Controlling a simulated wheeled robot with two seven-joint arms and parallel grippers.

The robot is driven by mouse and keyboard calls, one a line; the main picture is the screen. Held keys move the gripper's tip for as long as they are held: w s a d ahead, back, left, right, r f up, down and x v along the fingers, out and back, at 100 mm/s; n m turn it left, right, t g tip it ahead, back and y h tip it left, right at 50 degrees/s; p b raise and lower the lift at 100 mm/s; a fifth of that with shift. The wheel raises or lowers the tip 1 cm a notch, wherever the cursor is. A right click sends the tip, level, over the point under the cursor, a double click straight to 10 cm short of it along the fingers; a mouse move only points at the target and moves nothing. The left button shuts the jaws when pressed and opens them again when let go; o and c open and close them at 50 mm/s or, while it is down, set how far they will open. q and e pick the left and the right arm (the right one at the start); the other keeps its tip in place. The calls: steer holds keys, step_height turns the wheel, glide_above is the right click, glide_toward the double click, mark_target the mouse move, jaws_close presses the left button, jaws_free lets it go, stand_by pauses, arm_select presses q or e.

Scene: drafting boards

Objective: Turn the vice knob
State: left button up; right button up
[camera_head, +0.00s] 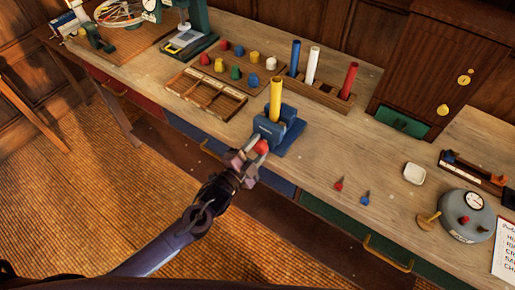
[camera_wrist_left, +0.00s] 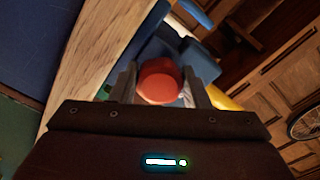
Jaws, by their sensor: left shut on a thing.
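The blue vice (camera_head: 288,134) stands near the front edge of the bench, with a yellow rod (camera_head: 275,98) upright in it. Its red knob (camera_head: 262,146) faces the front. My left gripper (camera_head: 252,155) reaches in from the front and is shut on the knob. In the left wrist view the red knob (camera_wrist_left: 159,81) sits between the two fingers (camera_wrist_left: 158,88), with the blue vice (camera_wrist_left: 200,62) behind it and part of the yellow rod (camera_wrist_left: 222,98) at the right. My right gripper is not in view.
A wooden compartment tray (camera_head: 206,95) lies left of the vice, and a board with several coloured knobs (camera_head: 238,73) lies behind. A rod rack (camera_head: 318,88) holds blue, white and red rods. Small red and blue pieces (camera_head: 352,192) lie to the right; bench between is clear.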

arm_select(q)
steer(key=shift+f+m, duration=0.1)
steer(key=shift+m, duration=1)
steer(key=o, duration=1)
steer(key=shift+a, duration=0.1)
